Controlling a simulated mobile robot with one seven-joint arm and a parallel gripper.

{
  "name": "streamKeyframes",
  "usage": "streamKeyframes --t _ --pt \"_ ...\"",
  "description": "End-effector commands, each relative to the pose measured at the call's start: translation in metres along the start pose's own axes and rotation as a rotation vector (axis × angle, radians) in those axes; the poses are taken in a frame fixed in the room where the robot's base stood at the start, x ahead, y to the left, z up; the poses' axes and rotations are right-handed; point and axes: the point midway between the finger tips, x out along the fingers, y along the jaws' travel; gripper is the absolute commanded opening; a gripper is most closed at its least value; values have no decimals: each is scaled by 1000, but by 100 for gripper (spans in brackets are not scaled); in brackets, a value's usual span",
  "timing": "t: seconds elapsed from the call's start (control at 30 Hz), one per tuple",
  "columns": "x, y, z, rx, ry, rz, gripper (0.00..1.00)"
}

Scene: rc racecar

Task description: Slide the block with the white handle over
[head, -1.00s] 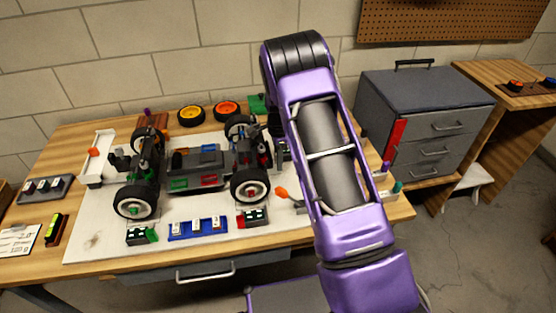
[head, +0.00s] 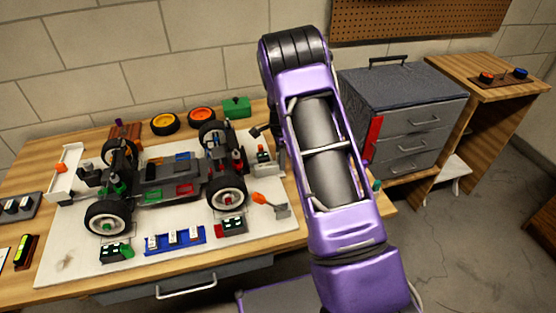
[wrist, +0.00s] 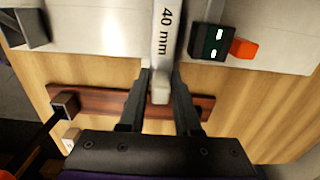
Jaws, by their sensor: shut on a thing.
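In the wrist view, my gripper (wrist: 161,80) is shut on a small pale handle (wrist: 160,92), with one dark finger on each side. A light grey bar marked "40 mm" (wrist: 165,35) runs from the handle to the top edge. The handle lies over a dark red-brown wooden strip (wrist: 105,102). Whether the handle belongs to the bar or to a separate block is not clear. In the head view, my purple arm hides the gripper's fingers and the handle.
A small car chassis (head: 165,175) with black tyres stands on the white mat (head: 75,265). A dark block with a display and an orange part (wrist: 210,42) lies right of the bar. A grey drawer cabinet (head: 405,110) stands right of the bench.

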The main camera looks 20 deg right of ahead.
Motion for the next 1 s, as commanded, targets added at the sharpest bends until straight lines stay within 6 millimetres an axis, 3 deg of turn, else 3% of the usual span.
streamKeyframes --t 0.2,0.23,0.4,0.77,0.87,1.0 --pt "0 0 0 0 0 0 0" --pt "0 0 0 0 0 0 36" --pt "0 0 0 0 0 0 66" --pt "-4 0 0 0 0 -1 67" --pt "-14 -1 0 0 0 -1 67" --pt "-43 -1 0 0 1 -4 67"
